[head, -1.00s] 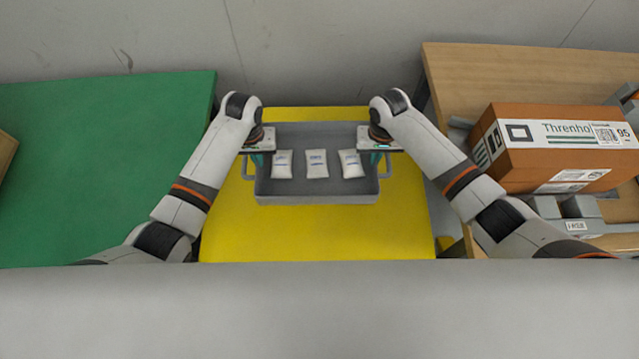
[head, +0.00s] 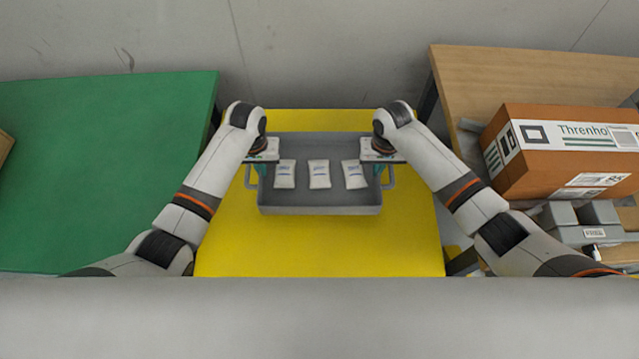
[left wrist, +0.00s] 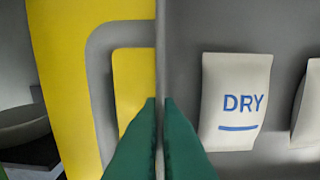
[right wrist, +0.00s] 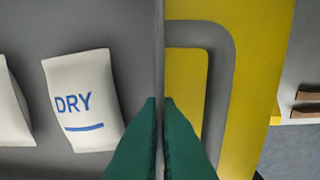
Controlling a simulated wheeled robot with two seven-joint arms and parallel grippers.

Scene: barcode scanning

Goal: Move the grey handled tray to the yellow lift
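The grey handled tray (head: 320,210) is over the yellow lift (head: 320,252) in the head view. It looks level and holds three white packets (head: 319,174); the near ones read "DRY" in the wrist views. I cannot tell whether its base touches the lift. My left gripper (head: 262,168) is shut on the tray's left wall; its green fingers (left wrist: 160,130) pinch the wall beside a handle. My right gripper (head: 378,168) is shut on the right wall in the same way, with its green fingers (right wrist: 160,130) either side of it.
A green table (head: 100,170) is at the left. A wooden table (head: 540,75) at the right bears an orange box (head: 540,165) and grey items (head: 575,213). A grey wall stands behind. Yellow surface is bare in front of the tray.

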